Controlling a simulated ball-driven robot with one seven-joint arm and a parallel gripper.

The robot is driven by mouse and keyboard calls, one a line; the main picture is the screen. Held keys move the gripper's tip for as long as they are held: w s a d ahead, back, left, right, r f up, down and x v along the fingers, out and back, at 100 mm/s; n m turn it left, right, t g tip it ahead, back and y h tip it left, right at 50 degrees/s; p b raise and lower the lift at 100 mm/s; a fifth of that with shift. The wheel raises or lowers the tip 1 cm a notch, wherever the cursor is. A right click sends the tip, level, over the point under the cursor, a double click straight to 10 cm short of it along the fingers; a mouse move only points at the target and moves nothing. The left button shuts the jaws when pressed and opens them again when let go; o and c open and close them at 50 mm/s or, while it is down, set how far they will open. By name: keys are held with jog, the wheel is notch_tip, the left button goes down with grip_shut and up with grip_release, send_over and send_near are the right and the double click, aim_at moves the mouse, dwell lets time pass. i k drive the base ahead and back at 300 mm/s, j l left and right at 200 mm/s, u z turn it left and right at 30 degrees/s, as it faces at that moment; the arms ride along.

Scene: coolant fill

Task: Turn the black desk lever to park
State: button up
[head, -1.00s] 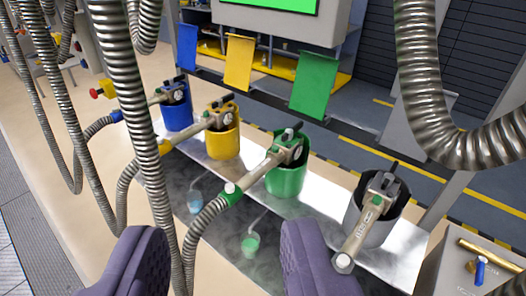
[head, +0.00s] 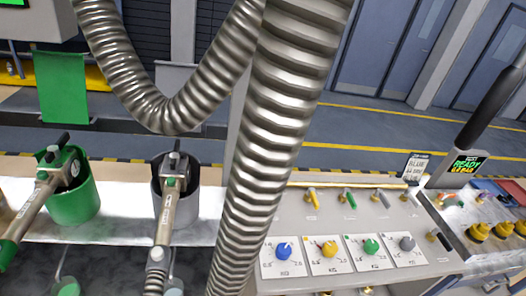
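The desk (head: 335,222) shows at the lower right of the head view, with a row of small brass-mounted levers along its top. A yellow lever (head: 312,199) and a green lever (head: 350,198) stand there. A dark lever (head: 405,190) is at the right end of the row. Another dark handle (head: 440,240) sits at the desk's right side. A long black lever (head: 492,105) rises at the far right beside a READY display. I cannot tell which of these is the black desk lever, nor its position label. My gripper is out of view.
A thick ribbed metal hose (head: 285,120) hangs in front of the desk's left end, and another (head: 170,100) loops behind it. Green (head: 75,200) and dark grey (head: 183,225) buckets hold nozzles at the left. Blue, yellow, green and grey knobs (head: 330,248) are on the desk front.

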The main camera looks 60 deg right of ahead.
aim_at(436, 231)
jog(key=z, duration=2.75)
jog(key=i+j, duration=0.2)
jog(key=i, duration=0.2)
jog(key=i+j, duration=0.15)
jog(key=i, duration=0.25)
jog(key=i+j, duration=0.2)
jog(key=i, duration=0.2)
